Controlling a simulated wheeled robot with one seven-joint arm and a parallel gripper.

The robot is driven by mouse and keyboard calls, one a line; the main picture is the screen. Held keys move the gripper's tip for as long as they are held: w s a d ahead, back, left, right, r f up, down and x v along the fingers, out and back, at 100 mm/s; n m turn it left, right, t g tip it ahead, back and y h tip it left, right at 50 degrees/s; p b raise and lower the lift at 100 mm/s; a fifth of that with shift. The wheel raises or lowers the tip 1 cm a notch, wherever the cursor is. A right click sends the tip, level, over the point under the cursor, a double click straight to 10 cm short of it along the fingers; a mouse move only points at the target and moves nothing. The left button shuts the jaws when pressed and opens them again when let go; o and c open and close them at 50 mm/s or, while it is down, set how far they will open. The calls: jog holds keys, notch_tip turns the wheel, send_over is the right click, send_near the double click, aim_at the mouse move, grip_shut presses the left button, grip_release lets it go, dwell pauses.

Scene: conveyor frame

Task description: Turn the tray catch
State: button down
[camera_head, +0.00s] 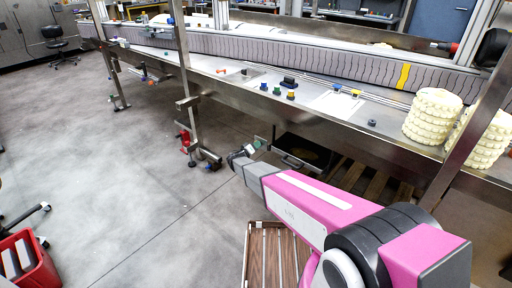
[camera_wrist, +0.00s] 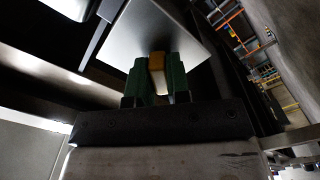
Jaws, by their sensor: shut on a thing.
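In the wrist view, my gripper (camera_wrist: 157,76) has two green fingers closed on the sides of a small tan-orange piece (camera_wrist: 156,61), which I take to be the tray catch. The catch stands in front of a pale metal plate (camera_wrist: 130,38). Its lower part is hidden between the fingers. In the head view, my gripper (camera_head: 257,144) is small and sits below the conveyor's front edge, left of a dark tray (camera_head: 299,163) with a light rim. The catch cannot be made out in the head view.
The steel conveyor frame (camera_head: 230,95) runs above the gripper, with small knobs and two stacks of cream-coloured discs (camera_head: 431,117) on its ledge. A clamp post (camera_head: 187,105) stands left of the gripper. A slatted wooden crate (camera_head: 262,255) is below my arm.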

jog(key=n, duration=0.3)
jog(key=shift+n, duration=2.1)
jog(key=c, duration=1.1)
grip_release()
jog(key=v, duration=1.1)
